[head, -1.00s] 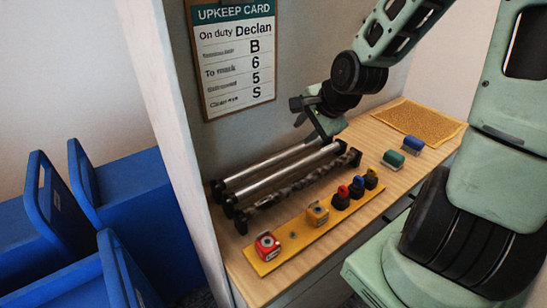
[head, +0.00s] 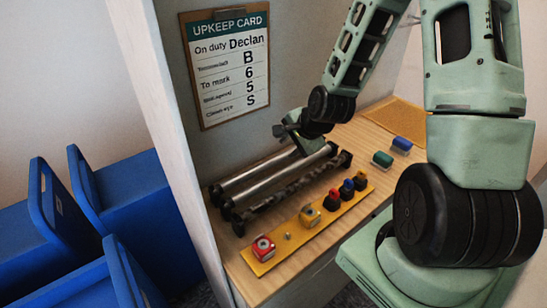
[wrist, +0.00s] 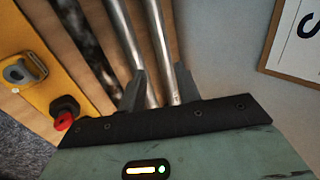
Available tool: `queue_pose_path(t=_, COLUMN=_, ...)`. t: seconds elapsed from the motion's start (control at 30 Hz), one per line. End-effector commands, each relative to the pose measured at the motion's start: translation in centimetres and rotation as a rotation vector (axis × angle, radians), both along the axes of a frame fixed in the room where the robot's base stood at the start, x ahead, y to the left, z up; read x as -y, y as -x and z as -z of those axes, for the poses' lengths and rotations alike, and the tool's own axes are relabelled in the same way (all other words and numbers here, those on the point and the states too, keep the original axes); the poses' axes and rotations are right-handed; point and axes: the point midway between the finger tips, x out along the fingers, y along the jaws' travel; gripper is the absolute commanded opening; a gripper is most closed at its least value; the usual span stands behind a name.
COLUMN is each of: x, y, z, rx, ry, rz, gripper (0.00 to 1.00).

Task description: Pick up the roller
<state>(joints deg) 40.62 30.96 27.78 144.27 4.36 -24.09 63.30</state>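Three long rollers lie side by side on the wooden bench: a shiny back roller (head: 250,172), a shiny middle roller (head: 275,180) and a dark, mottled front roller (head: 291,191). My gripper (head: 308,150) is low at the right end of the back roller in the head view. In the wrist view my gripper (wrist: 160,78) has its two fingers apart. The back roller (wrist: 161,50) runs between them, and the left finger is close to the middle roller (wrist: 124,35). I see no clear grip on any roller.
A green block (head: 382,158), a blue block (head: 402,145) and a tan mat (head: 393,114) lie to the right. An upkeep card (head: 228,70) hangs behind. Blue bins (head: 125,205) stand left.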

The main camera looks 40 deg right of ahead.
Motion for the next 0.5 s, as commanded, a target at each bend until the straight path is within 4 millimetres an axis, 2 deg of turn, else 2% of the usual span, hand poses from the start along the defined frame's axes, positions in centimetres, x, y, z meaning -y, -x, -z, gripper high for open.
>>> queue_pose_path(t=0.3, x=-0.2, y=-2.7, z=4.1, rx=-0.002, ry=-0.002, rz=-0.001, gripper=0.33)
queue_pose_path(t=0.5, x=-0.2, y=-3.7, z=5.5, rx=0.000, ry=0.000, rz=-0.001, gripper=0.33)
